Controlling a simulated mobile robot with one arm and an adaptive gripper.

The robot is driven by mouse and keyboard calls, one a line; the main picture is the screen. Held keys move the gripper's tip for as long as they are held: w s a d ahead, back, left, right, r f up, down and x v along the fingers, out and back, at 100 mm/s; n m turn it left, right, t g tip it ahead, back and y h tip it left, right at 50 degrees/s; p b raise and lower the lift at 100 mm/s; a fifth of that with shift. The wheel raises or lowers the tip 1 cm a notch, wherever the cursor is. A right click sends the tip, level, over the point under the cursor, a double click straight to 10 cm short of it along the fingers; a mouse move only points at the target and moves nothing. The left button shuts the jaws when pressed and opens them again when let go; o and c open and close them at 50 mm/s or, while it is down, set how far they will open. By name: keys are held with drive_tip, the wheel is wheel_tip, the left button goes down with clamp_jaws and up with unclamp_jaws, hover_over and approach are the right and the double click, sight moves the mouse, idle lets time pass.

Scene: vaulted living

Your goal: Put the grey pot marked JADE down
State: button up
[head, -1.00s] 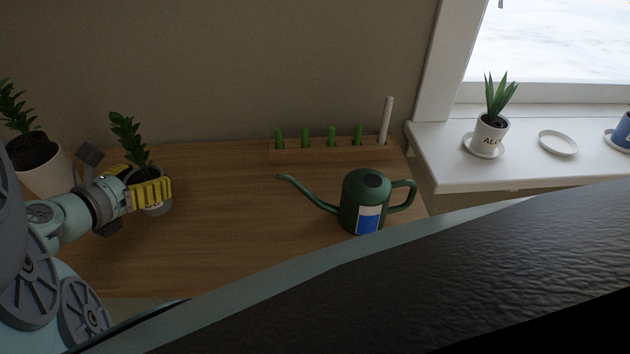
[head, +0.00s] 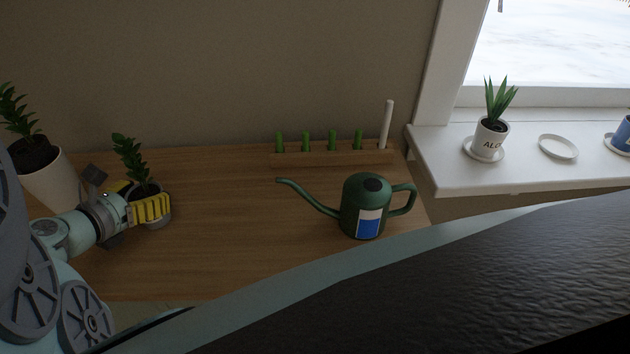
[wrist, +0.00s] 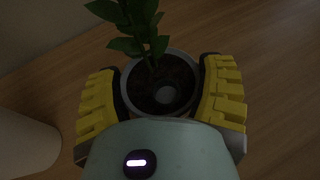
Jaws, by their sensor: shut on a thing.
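The grey pot (head: 158,219) holds a leafy green plant (head: 131,156) and dark soil. It is upright at the left part of the wooden table (head: 235,235). My gripper (head: 150,207) is shut around the pot, with its yellow ridged fingers on either side. In the wrist view, the pot's rim (wrist: 184,57) shows between the two fingers. No marking is readable, as the fingers cover much of the pot's side. I cannot tell whether the pot's base touches the table.
A larger white pot (head: 52,186) with a plant stands close on the left. A green watering can (head: 362,200) and a wooden rack (head: 300,158) stand right of the pot. The sill (head: 455,176) bears an aloe pot (head: 489,138) and an empty white saucer (head: 557,147). Table between is clear.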

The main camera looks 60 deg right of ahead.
drive_tip(key=o, duration=1.3)
drive_tip(key=shift+c, duration=0.2)
